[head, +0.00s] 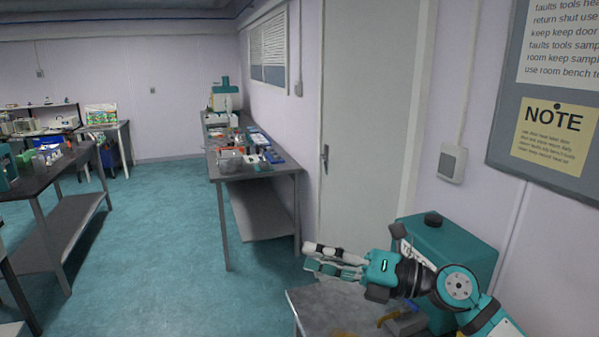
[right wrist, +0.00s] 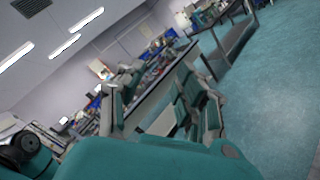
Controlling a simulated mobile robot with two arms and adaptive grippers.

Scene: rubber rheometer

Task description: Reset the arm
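My right arm comes in from the lower right in the head view. My left arm and left gripper are not in view.
A teal machine (head: 455,245) stands on the small grey table (head: 312,305) close behind my right arm. A long bench (head: 262,174) with lab items stands along the wall, and another bench (head: 42,180) is at the left. The teal floor (head: 150,240) between them is clear.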

